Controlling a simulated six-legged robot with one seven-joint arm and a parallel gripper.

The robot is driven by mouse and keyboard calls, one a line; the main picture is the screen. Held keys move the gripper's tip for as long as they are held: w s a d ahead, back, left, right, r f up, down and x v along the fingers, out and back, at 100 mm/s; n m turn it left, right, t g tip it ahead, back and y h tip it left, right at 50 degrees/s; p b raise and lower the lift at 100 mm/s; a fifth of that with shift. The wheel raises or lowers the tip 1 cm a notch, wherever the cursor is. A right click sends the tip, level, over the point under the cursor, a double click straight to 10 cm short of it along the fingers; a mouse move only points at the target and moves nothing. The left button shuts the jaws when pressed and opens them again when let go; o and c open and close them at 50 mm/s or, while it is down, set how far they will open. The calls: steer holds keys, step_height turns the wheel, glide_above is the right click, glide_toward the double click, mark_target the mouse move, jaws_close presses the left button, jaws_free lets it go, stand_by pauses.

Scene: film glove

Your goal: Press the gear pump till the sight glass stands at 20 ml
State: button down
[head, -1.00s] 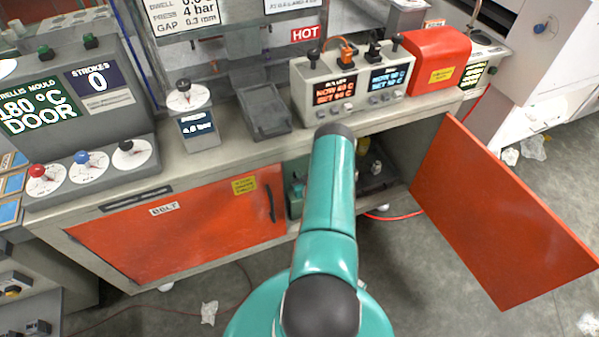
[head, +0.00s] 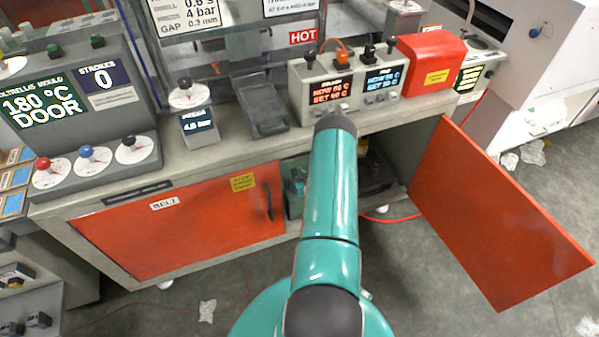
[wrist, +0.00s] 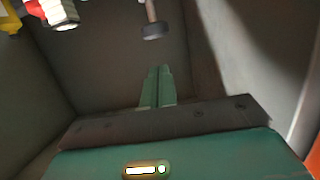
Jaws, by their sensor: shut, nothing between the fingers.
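My gripper (wrist: 158,72) shows in the wrist view, its two teal fingers shut together with nothing between them. Beyond the fingertips and slightly above them in the picture, a grey round knob or foot on a thin rod (wrist: 153,30) stands apart from them. I cannot tell whether it belongs to the gear pump. A red and white part (wrist: 58,12) and a yellow part (wrist: 10,18) are cut off at the top left. In the head view my teal arm reaches to the open cabinet and hides my gripper. I cannot make out the sight glass or its level.
The cabinet's red door (head: 490,215) stands open to the right. A green object (head: 296,185) is in the left of the opening. The red belt door (head: 180,220) is closed. Above, the bench carries a grey two-display unit (head: 350,85) and a red cover (head: 430,62).

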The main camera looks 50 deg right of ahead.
steer(key=v, duration=0.6)
steer(key=shift+s+a, duration=0.2)
steer(key=shift+s, duration=0.05)
steer(key=shift+r, duration=0.1)
